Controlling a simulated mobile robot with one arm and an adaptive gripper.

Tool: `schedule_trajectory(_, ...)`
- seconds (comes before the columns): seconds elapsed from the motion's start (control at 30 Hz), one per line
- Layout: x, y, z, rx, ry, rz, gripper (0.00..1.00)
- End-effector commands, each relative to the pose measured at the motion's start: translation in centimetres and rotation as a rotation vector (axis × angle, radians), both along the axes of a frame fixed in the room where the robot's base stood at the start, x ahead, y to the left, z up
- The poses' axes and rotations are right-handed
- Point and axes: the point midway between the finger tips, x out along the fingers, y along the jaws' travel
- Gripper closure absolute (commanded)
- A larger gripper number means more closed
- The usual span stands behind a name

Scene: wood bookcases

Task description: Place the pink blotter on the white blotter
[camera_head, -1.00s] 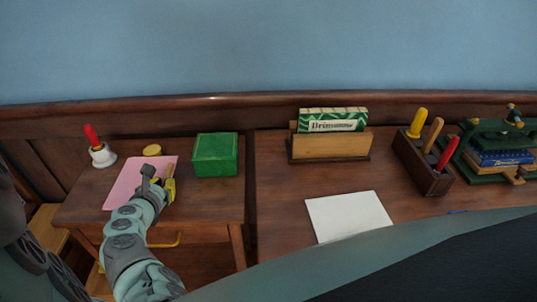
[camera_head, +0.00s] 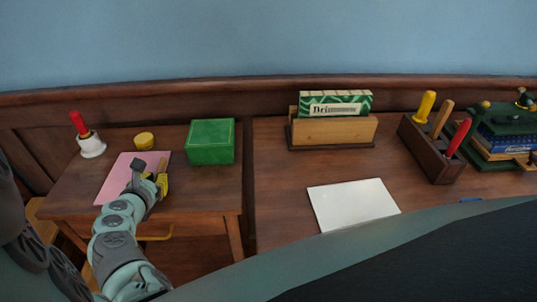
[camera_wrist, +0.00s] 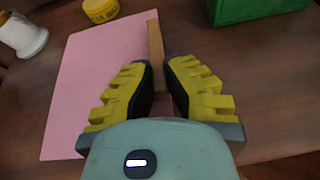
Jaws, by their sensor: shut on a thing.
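The pink blotter (camera_head: 121,174) is a flat pink sheet at the left side table in the head view, with a wooden strip along its right edge. In the wrist view, the pink blotter (camera_wrist: 95,75) fills the left and middle. My gripper (camera_head: 150,180) is at its right edge, with yellow-padded fingers. In the wrist view, my gripper (camera_wrist: 161,70) has its fingers on either side of the wooden strip (camera_wrist: 155,43) and is shut on it. The white blotter (camera_head: 353,205) lies flat on the right desk, bare on top.
A green box (camera_head: 211,142), a yellow round tin (camera_head: 144,141) and a red-handled bell (camera_head: 90,145) stand near the pink blotter. A letter rack (camera_head: 333,130) and a tool holder (camera_head: 431,148) stand behind and right of the white blotter. A gap separates the two tables.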

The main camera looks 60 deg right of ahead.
Motion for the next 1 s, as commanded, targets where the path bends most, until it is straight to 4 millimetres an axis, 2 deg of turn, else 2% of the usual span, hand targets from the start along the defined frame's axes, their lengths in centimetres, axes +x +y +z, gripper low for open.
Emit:
schedule_trajectory(0.03, 0.1, 0.1, -0.2, 0.000, 0.000, 0.002, 0.87)
schedule_trajectory(0.23, 0.1, 0.1, -0.1, 0.000, -0.001, 0.004, 0.67)
schedule_trajectory(0.27, 0.1, 0.1, -0.1, 0.000, -0.001, 0.004, 0.66)
schedule_trajectory(0.63, -0.1, 0.5, 0.3, 0.000, -0.001, 0.005, 0.66)
schedule_trajectory(1.0, -2.6, 4.1, 2.1, 0.001, -0.002, 0.010, 0.66)
